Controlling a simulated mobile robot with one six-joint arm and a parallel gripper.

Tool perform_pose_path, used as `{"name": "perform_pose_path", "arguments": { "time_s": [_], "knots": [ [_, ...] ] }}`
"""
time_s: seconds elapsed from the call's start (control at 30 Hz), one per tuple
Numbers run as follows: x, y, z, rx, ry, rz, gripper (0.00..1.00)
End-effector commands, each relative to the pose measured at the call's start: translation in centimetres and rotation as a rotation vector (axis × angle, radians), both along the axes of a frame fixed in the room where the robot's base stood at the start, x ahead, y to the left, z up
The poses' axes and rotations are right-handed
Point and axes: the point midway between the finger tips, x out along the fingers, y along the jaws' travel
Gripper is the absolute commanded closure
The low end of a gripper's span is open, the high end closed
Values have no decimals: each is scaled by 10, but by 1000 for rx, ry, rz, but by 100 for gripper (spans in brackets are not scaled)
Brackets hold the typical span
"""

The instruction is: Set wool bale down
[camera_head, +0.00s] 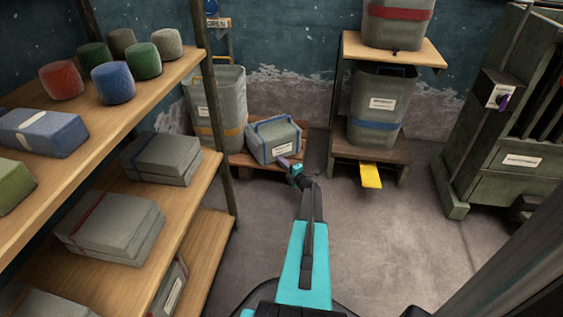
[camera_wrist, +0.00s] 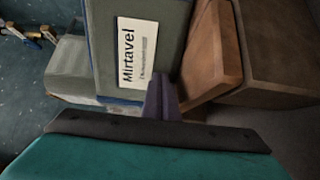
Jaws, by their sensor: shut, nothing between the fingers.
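A grey block with blue bands and a white label (camera_head: 273,138), which I take for the wool bale, sits on a low wooden platform (camera_head: 243,158) by the back wall. My gripper (camera_head: 285,161) is just in front of its near face. In the wrist view the bale (camera_wrist: 105,25) fills the upper middle, its label reading "Mirtavel". My purple fingers (camera_wrist: 162,98) are shut together and empty, near the label's lower corner; I cannot tell whether they touch the bale. The bale's far side and underside are hidden.
A tall grey bin (camera_head: 218,108) stands left of the bale. A wooden stand (camera_head: 344,150) with stacked bins and a yellow tab (camera_head: 371,176) is to its right. A loaded shelf (camera_head: 165,95) fills the left, a grey cabinet (camera_head: 500,185) the right. The middle floor is clear.

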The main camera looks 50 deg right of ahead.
Motion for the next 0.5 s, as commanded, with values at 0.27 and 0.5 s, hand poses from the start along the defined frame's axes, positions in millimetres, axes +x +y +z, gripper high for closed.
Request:
{"name": "perform_pose_path", "arguments": {
  "time_s": [0.27,0.5],
  "knots": [
    [-2,13,-1,0,0,4,100],
    [-9,30,0,1,0,1,100]
  ]
}}
